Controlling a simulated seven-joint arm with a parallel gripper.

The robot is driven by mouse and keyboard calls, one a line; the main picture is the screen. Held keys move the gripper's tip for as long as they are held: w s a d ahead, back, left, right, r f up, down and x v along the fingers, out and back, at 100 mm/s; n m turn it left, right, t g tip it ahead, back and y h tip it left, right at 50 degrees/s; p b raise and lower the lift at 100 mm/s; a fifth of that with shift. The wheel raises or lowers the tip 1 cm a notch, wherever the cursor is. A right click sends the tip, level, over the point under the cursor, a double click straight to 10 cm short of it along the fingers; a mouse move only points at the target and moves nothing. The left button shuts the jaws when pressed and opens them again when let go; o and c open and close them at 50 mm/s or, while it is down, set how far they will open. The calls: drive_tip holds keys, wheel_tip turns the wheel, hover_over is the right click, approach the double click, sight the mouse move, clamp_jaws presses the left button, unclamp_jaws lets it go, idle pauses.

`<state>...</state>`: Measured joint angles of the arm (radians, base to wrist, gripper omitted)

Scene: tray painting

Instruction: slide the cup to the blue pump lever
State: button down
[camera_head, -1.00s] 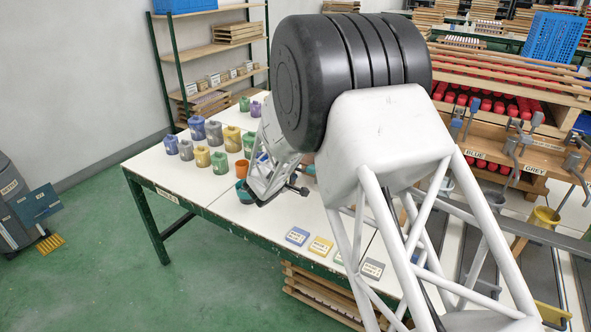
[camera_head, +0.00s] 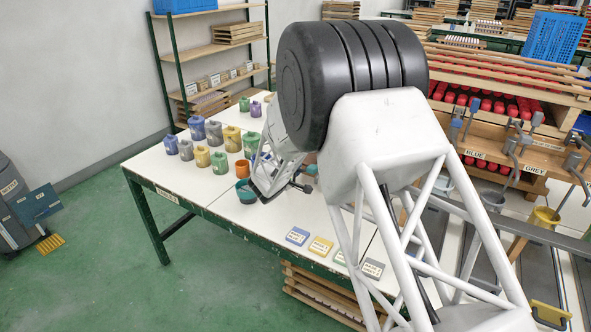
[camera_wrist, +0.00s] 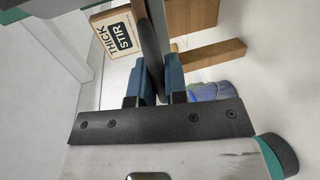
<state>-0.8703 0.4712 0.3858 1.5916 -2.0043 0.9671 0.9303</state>
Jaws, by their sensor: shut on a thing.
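In the head view a blue pump lever (camera_head: 457,123) stands at the wooden rack's left end, near the BLUE label (camera_head: 475,155). An orange cup (camera_head: 243,169) and a teal bowl (camera_head: 246,194) stand on the white table; I cannot tell which cup is meant.
Several painted pots (camera_head: 203,157) stand on the table's left part. Coloured cards (camera_head: 320,246) lie along its front edge. In the wrist view a THICK STIR sign (camera_wrist: 115,34), a wooden strip (camera_wrist: 212,53) and a blue-violet object (camera_wrist: 210,90) are close to my fingers.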

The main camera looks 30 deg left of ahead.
drive_tip(key=shift+d, duration=0.2)
drive_tip(key=d, duration=2.7)
drive_tip(key=shift+d, duration=0.1)
drive_tip(key=c, duration=1.2)
unclamp_jaws()
drive_tip(key=shift+o, duration=0.2)
drive_tip(key=shift+s, duration=0.15)
drive_tip(key=v, duration=0.7)
drive_tip(key=shift+s, duration=0.25)
